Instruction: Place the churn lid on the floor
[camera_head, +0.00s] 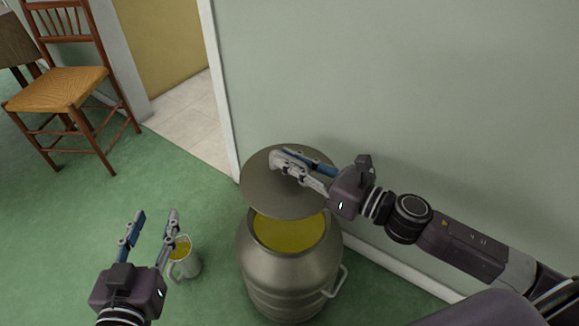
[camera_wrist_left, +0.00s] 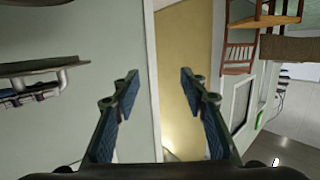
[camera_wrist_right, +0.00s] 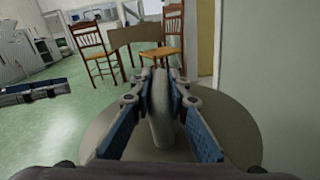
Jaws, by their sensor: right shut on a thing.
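The churn lid (camera_head: 290,199) is a flat grey-brown disc held above the churn (camera_head: 287,270). My right gripper (camera_head: 279,163) is shut on the lid's handle on top. In the right wrist view the handle (camera_wrist_right: 160,115) stands between the fingers, with the lid (camera_wrist_right: 235,130) spread below. The churn is a metal can with an open mouth, and yellow-green liquid shows inside. In the left wrist view the lid (camera_wrist_left: 40,66) shows edge-on at the left. My left gripper (camera_head: 157,214) is open and empty, left of the churn and above the green floor (camera_head: 60,220).
A metal jug (camera_head: 184,263) with yellow liquid stands on the floor left of the churn, close to my left gripper. A pale green wall (camera_head: 420,90) rises behind the churn. A wooden chair (camera_head: 62,88) stands at the upper left by a doorway. The floor at left is clear.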

